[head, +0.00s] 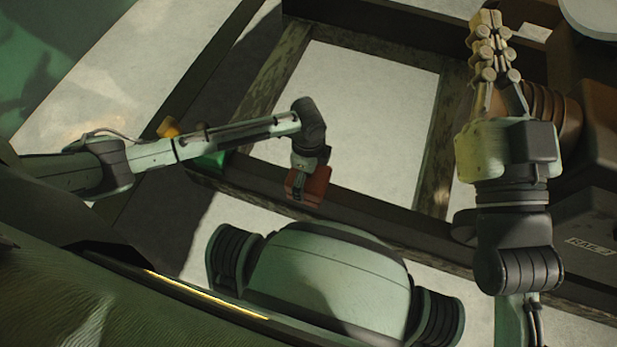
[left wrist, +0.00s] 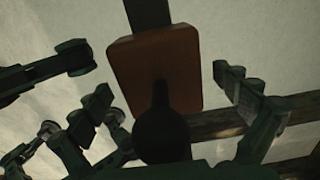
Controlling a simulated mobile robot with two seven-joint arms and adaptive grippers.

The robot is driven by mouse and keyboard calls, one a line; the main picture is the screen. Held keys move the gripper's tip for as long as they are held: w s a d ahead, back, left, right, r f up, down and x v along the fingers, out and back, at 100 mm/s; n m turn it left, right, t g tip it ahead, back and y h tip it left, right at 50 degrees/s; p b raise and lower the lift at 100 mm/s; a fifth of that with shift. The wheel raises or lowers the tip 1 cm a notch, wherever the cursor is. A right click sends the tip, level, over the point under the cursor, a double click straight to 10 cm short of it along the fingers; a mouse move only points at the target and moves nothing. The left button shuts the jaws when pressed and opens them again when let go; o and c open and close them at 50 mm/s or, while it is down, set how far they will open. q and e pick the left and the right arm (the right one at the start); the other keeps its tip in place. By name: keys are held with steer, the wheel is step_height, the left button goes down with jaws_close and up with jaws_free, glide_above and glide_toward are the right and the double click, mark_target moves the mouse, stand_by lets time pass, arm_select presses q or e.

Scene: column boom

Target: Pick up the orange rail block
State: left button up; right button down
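The orange rail block (head: 317,187) sits at the dark near rail of the frame in the head view, partly hidden by my left gripper (head: 303,183). In the left wrist view the block (left wrist: 155,65) lies between the spread fingers of my left gripper (left wrist: 165,88), with a visible gap on each side. That gripper is open, and a dark round part hides the block's lower middle. I cannot tell how far the fingers reach down beside it. My right gripper (head: 488,22) is raised at the upper right, fingertips together, with nothing visible in it.
A yellow block (head: 168,127) and a green block (head: 211,160) are left of the orange block, partly behind my left arm. The dark frame's long beam (head: 375,215) runs below a pale open panel (head: 370,110). Brown machinery (head: 597,120) stands at the right.

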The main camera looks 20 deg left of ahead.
arm_select(q)
steer(key=c, duration=1.8)
steer(key=shift+r, duration=0.2)
arm_select(e)
steer(key=shift+f, duration=0.1)
